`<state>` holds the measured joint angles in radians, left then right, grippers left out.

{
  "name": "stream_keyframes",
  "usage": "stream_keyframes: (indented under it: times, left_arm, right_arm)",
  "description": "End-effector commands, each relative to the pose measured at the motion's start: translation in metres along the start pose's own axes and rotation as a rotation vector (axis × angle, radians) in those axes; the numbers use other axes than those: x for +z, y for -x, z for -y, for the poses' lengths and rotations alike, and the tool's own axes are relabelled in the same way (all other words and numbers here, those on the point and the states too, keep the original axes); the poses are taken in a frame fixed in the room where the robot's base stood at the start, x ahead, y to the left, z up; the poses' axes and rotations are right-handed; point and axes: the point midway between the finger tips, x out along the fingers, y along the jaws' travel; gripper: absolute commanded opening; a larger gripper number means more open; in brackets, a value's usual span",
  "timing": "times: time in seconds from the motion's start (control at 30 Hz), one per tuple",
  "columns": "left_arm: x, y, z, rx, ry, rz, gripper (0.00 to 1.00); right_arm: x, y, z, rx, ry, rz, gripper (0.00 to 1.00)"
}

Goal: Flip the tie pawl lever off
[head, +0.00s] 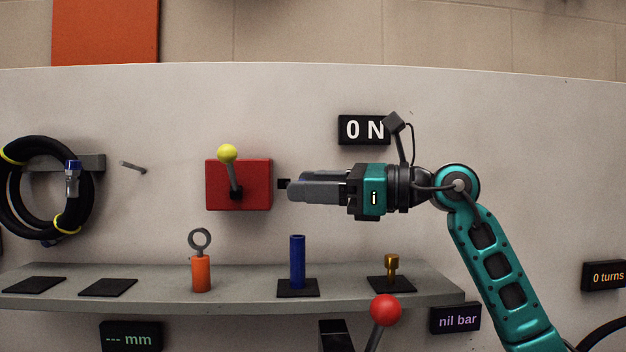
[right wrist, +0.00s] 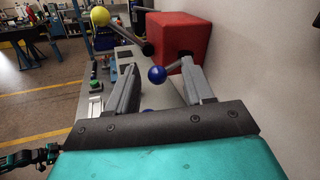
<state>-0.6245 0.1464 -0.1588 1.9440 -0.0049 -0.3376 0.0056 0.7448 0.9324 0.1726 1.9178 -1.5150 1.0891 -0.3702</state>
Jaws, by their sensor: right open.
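A lever with a blue ball knob (right wrist: 157,75) shows in the right wrist view, its dark rod running toward the wall. The knob appears between the fingertips of my right gripper (right wrist: 160,66); I cannot tell whether they touch it. In the head view my right gripper (head: 293,187) is open, points left and hides this knob. Only a small black piece (head: 284,183) shows just beyond its tips. A yellow-knobbed lever (head: 228,155) stands up on a red box (head: 256,184) left of the gripper. No label shows which lever is the tie pawl lever.
A display (head: 362,130) reading "0 N" hangs above my right gripper. Below, a grey shelf (head: 240,296) holds an orange ringed piece (head: 201,273), a blue cylinder (head: 297,260) and a brass piece (head: 392,266). A red-knobbed lever (head: 385,310) stands in front. A coiled hose (head: 20,215) hangs left.

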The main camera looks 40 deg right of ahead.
Motion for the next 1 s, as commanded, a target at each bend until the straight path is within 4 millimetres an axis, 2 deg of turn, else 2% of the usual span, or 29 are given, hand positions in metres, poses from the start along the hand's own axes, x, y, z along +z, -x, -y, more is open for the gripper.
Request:
stream_keyframes:
  times: [0.27,0.8,1.0]
  left_arm:
    - [0.0000,-0.0001,-0.0002,0.000,0.000,-0.001,0.43]
    - [0.0007,-0.0002,-0.0046,0.007,0.004,0.004,0.43]
    - [0.0009,-0.0005,-0.0047,0.007,0.004,0.004,0.43]
  right_arm:
    - [-0.0002,-0.0011,0.0000,0.000,0.000,0.000,0.51]
    - [-0.0003,-0.0009,-0.0001,0.001,-0.001,0.000,0.00]
    - [-0.0010,0.0000,0.0024,0.030,-0.003,0.003,0.00]
